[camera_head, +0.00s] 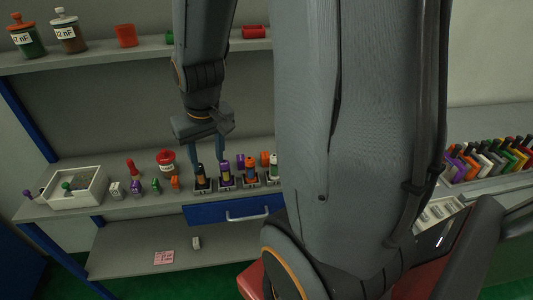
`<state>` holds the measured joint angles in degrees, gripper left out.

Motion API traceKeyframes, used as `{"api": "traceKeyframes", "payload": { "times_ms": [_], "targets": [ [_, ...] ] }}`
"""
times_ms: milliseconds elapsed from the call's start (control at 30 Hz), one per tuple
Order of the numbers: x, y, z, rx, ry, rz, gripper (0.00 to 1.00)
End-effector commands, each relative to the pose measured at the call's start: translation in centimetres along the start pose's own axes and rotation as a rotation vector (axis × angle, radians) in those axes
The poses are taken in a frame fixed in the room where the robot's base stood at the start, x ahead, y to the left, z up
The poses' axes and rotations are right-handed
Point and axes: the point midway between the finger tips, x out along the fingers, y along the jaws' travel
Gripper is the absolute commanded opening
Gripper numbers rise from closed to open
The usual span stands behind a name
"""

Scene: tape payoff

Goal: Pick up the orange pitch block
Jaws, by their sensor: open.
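My gripper (209,154) points down over the shelf, its two blue fingers apart and nothing visible between them. It is above a row of small dark stands (202,187) holding coloured pieces. A small orange block (175,183) stands on the shelf just left of that row, below and left of my gripper. Another orange piece (265,159) shows at the right of the row, beside my arm. The view is too small to tell which orange piece is the pitch block. My arm hides the shelf further right.
A white box (93,182) stands at the shelf's left, with small coloured pieces near it. A red-lidded jar (166,162) is behind the orange block. A blue drawer (225,211) is below the row. Jars and a red cup (126,36) stand on the upper shelf.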

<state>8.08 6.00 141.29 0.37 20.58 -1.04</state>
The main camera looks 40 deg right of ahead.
Motion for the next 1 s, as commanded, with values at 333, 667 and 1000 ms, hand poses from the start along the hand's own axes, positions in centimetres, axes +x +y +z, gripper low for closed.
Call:
{"api": "traceKeyframes", "payload": {
  "times_ms": [333, 667, 1000],
  "targets": [
    [5.2, 14.2, -4.0, 0.286, -0.043, 0.055, 0.44],
    [7.9, 21.7, -3.9, 0.415, -0.062, 0.075, 0.44],
    [10.4, 21.8, -3.8, 0.415, -0.062, 0.075, 0.44]
  ]
}}
